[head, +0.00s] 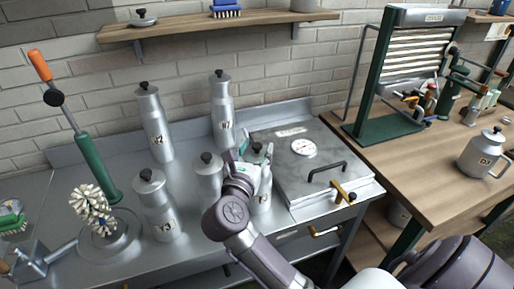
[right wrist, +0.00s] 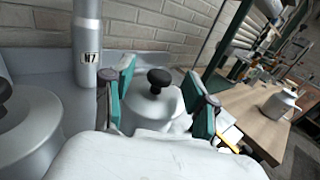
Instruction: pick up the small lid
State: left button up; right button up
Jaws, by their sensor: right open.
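Several metal cans wear grey lids with black knobs. One lid (right wrist: 156,100) sits on a can between the fingers of my right gripper (right wrist: 160,76) in the right wrist view. Its black knob (right wrist: 160,77) stands up between the green fingers. The fingers are open, one on each side, with a gap to the knob. In the head view, my right gripper (head: 254,166) is over that can (head: 262,200) and partly hides it. Another loose-looking small lid (head: 144,18) lies on the wall shelf. I cannot tell which lid is meant. My left gripper is not in view.
Cans marked N7 (head: 224,115) and another tall can (head: 154,125) stand behind; can Y3 (head: 155,205) and an unmarked-looking one (head: 209,172) stand left. A metal box with a gauge (head: 318,165) is close right. Can D3 (head: 482,155) is on the wooden table.

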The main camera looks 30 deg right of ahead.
jog(key=shift+x, duration=1)
jog(key=shift+s+f, duration=0.1)
jog(key=shift+c, duration=0.3)
grip_shut()
